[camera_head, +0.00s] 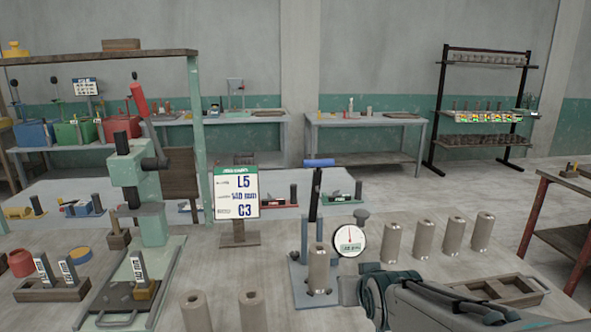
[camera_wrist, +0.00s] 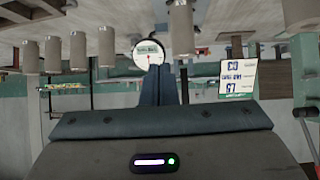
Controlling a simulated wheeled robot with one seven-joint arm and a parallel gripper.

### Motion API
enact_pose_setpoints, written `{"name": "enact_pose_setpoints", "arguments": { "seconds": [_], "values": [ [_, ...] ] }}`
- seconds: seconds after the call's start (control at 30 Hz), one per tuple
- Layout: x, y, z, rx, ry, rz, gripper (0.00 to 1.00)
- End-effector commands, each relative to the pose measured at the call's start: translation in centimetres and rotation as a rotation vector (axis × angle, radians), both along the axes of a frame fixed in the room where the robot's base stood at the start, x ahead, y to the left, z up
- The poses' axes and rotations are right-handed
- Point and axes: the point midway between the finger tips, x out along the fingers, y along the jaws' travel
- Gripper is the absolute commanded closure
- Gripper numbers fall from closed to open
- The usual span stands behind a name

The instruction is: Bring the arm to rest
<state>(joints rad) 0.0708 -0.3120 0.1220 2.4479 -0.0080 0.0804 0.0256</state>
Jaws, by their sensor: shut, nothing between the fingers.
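My gripper (camera_wrist: 158,72) is shut and empty; its two dark fingers lie together in the middle of the wrist view, which is upside down. In the head view my arm (camera_head: 450,305) reaches in from the lower right, low over the table, with its end beside the gauge stand (camera_head: 300,285). A clay cylinder (camera_head: 319,268) stands upright on that stand. The round dial gauge (camera_head: 349,240) is behind my gripper's end in the head view, and its face (camera_wrist: 148,53) shows just past the fingertips in the wrist view. I cannot tell the exact gap.
Several cylinders (camera_head: 425,240) stand right of the gauge, and two more (camera_head: 252,309) at the front. A green press (camera_head: 145,190) and a sign (camera_head: 236,192) stand left. A wooden tray (camera_head: 530,296) lies right, close behind my arm. Space above the cylinders is clear.

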Motion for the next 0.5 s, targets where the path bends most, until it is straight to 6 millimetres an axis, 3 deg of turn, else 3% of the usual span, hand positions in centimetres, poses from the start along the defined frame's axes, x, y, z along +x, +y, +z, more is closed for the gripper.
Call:
{"name": "enact_pose_setpoints", "arguments": {
  "seconds": [0.3, 0.5],
  "values": [
    [-10.5, -1.7, -3.9, 0.007, 0.452, -0.044, 1.0],
    [-15.2, -2.1, -4.8, 0.017, 0.631, -0.055, 1.0]
  ]
}}
